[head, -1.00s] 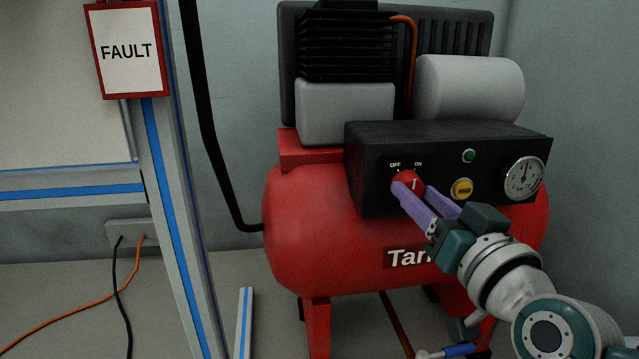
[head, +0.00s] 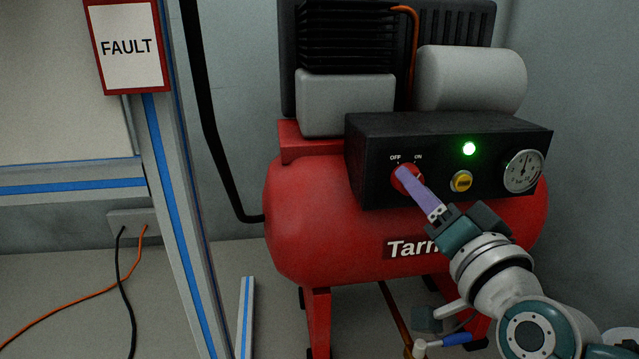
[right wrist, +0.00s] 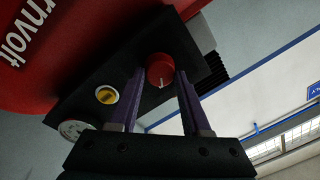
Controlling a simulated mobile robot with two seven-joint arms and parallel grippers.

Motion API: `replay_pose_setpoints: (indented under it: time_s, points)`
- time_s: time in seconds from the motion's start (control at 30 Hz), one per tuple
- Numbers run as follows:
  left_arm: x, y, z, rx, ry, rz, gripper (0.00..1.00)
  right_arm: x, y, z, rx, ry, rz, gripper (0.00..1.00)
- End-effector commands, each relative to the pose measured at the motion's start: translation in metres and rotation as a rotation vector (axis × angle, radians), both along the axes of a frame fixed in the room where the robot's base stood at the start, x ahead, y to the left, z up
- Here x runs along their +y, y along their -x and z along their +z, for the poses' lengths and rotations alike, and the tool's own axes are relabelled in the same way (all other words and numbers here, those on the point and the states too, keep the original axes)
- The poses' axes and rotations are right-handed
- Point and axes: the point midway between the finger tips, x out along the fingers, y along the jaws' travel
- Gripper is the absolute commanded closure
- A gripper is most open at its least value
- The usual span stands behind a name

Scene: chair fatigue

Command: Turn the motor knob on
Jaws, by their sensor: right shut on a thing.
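The red motor knob (head: 399,186) sits on the front of the black control box (head: 372,160), under the OFF and ON labels. It also shows in the right wrist view (right wrist: 160,68), with a white mark on its face. My right gripper (head: 410,178) is shut on the knob, its purple fingers on either side of it and partly hiding it in the head view. The fingers look rolled, one largely behind the other. A green lamp (head: 469,149) on the box is lit. My left gripper is not in view.
A yellow button (head: 461,181) and a pressure gauge (head: 523,171) are right of the knob. The box is on a red tank (head: 330,220). A blue-handled valve (head: 456,339) is low down. A FAULT sign (head: 127,47) hangs at the left.

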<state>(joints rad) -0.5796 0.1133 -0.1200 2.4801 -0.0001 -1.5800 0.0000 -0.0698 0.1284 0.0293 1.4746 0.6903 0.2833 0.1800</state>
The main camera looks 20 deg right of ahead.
Motion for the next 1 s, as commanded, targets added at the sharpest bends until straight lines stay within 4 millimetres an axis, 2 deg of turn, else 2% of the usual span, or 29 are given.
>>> replay_pose_setpoints:
  time_s: [0.27, 0.3, 0.57, 0.83, 1.0]
  points:
    - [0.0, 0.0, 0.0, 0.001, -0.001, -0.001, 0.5, 0.0, 0.0, 0.0, -0.002, -0.006, 0.0, 1.0]
    - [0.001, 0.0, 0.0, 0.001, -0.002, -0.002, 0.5, 0.0, 0.0, 0.0, -0.002, -0.006, 0.0, 0.51]
    - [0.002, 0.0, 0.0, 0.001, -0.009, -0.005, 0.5, 0.0, 0.0, 0.0, -0.001, -0.004, 0.0, 0.22]
    - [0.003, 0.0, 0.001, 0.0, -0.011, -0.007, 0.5, 0.0, 0.002, 0.0, 0.0, -0.003, -0.001, 0.22]
    - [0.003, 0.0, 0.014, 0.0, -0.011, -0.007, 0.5, 0.005, 0.023, 0.001, 0.004, -0.003, 0.001, 0.22]
